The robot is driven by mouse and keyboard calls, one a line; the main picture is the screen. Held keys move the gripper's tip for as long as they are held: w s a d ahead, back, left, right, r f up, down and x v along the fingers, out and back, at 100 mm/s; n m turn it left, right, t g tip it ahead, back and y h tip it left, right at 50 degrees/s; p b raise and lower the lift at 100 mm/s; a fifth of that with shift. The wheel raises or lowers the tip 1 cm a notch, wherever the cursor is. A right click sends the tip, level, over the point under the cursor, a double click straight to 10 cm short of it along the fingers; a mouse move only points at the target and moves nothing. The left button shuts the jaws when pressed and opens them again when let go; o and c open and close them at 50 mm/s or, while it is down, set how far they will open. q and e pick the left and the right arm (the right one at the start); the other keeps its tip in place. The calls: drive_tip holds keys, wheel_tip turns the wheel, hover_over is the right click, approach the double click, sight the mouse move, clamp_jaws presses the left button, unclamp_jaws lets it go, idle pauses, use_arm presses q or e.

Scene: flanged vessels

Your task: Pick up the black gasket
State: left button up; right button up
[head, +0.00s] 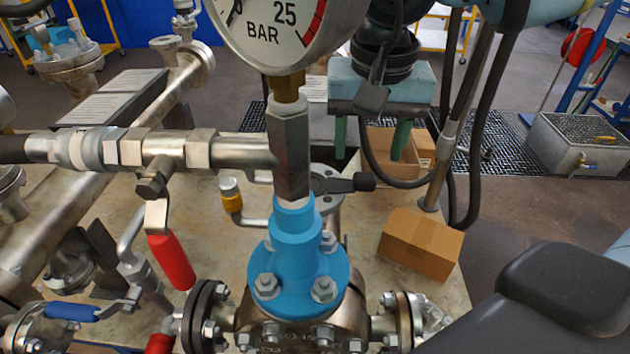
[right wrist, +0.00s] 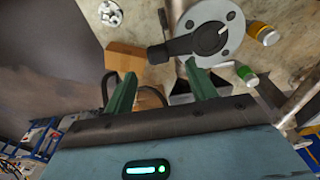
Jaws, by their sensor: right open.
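I cannot make out the black gasket with certainty in either view. My right gripper (head: 368,156) hangs in the upper middle of the head view, a teal body with two green fingers pointing down. Its fingers are apart, with nothing seen held between them. An open cardboard box (head: 382,140) shows behind the fingers. In the right wrist view, the gripper (right wrist: 160,70) is also open, its fingertips close in the picture to a black valve lever (right wrist: 188,44). My left gripper is not in view.
A pressure gauge (head: 270,30) on a blue flanged fitting (head: 298,262) stands in front, left of my right gripper. Metal pipes (head: 230,152) fill the left. A closed cardboard box (head: 421,243) sits on the worktop's right side. Dark cables hang beside the gripper.

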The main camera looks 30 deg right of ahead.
sight(365, 176)
drive_tip(key=shift+w+d+f+p, duration=0.15)
drive_tip(key=shift+f+p, duration=0.3)
drive_tip(key=shift+f, duration=2.15)
drive_tip(key=shift+c, duration=0.5)
drive_tip(key=c, duration=0.8)
drive_tip(key=shift+c, duration=0.2)
wheel_tip(365, 176, up, 18)
